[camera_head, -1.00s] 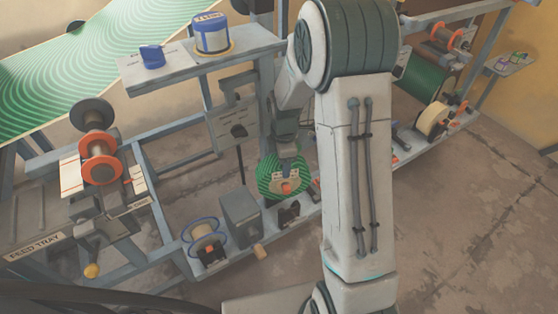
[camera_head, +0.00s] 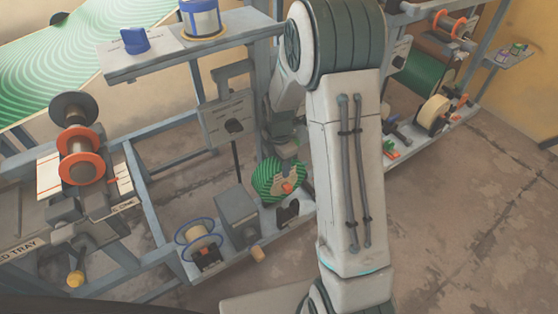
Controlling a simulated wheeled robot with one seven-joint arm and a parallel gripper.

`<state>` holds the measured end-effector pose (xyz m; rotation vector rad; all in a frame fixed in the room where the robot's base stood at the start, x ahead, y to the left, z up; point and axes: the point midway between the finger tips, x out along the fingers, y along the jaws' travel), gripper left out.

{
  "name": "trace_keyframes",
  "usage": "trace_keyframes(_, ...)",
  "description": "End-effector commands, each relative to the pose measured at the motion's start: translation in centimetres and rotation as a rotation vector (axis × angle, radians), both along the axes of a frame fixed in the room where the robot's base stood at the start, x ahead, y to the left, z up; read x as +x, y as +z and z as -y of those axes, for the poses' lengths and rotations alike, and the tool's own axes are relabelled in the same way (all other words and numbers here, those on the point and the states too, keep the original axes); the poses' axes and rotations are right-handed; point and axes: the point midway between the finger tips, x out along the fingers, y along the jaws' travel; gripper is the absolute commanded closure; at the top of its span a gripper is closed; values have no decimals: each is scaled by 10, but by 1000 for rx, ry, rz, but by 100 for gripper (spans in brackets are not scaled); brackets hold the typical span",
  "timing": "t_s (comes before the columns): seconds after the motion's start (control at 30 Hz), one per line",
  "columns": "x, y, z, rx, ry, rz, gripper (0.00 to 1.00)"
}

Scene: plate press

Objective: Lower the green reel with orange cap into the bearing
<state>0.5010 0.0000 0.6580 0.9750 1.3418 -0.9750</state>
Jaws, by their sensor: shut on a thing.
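The green reel (camera_head: 268,183) has a green, pale-striped face and an orange cap (camera_head: 287,187) at its middle. It stands on edge over the lower shelf. My gripper (camera_head: 285,171) reaches it from above and is shut on it, partly covering its face. The black bearing bracket (camera_head: 288,212) stands on the shelf just below and slightly right of the reel. The reel's lower edge is close to the bracket. I cannot tell whether they touch.
A grey box with a wooden knob (camera_head: 238,215) stands left of the bracket. A blue-rimmed spool (camera_head: 199,238) sits further left. An upright panel (camera_head: 228,118) rises behind the reel. My arm hides the shelf to the right.

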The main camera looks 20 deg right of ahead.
Motion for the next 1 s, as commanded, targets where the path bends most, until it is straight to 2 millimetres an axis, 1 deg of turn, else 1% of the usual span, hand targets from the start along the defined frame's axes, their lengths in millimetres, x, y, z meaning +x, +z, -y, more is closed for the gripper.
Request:
trace_keyframes(0.03, 1, -7, 0, 0, 0, 2, 100)
trace_keyframes(0.1, 1, -13, 0, 0, 0, 2, 100)
trace_keyframes(1.0, 1, -91, 0, 0, 0, 1, 100)
